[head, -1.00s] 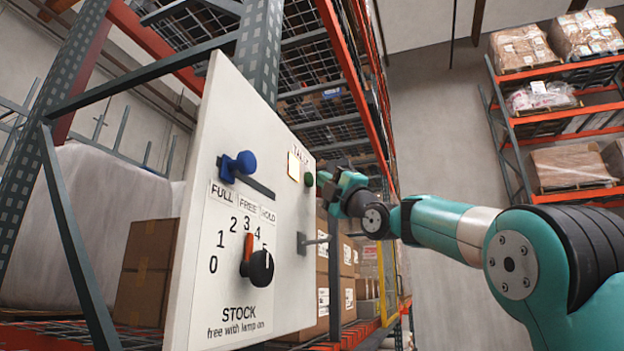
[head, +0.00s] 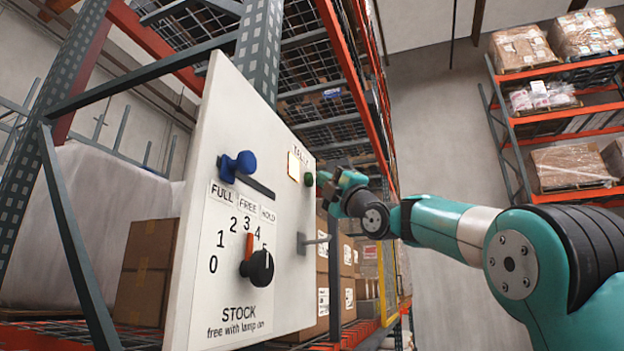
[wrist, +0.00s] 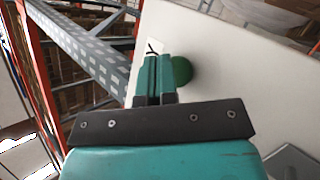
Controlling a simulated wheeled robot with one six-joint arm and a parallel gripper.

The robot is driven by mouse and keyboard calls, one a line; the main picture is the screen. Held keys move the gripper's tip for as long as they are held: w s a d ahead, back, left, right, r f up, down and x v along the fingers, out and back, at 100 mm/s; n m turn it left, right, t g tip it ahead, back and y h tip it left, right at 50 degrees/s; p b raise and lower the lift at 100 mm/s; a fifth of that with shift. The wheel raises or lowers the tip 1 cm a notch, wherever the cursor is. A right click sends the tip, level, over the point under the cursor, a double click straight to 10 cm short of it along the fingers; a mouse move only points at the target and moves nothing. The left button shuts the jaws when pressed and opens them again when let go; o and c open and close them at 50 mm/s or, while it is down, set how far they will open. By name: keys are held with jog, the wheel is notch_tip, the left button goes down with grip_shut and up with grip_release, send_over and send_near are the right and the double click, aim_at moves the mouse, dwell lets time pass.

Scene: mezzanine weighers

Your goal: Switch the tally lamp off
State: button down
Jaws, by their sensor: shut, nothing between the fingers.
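A white upright panel (head: 275,130) carries the controls. A small cream square (head: 293,165) sits under a label that seems to read TALLY (head: 301,153); I cannot tell whether it is lit. A green round button (head: 309,179) is just right of it and also shows in the wrist view (wrist: 182,71). My gripper (head: 324,181) is shut and empty, its tips close to the button. In the wrist view my gripper (wrist: 153,68) has its fingers together, just left of the button. Whether they touch it is hidden.
A blue knob (head: 238,166) sits on a dark slot above FULL, FREE, HOLD labels. Below is a black STOCK dial (head: 258,266) with a red pointer. A grey lever (head: 312,240) sticks out at the panel's right. Racking and boxes (head: 150,270) stand behind.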

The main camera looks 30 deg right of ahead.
jog(key=shift+a, duration=0.1)
dwell(0.6)
jog(key=shift+w+a, duration=0.2)
jog(key=shift+w, duration=0.15)
jog(key=shift+s+b, duration=0.1)
jog(key=shift+b, duration=0.25)
jog(key=shift+s+d+b, duration=0.25)
jog(key=shift+b, duration=0.1)
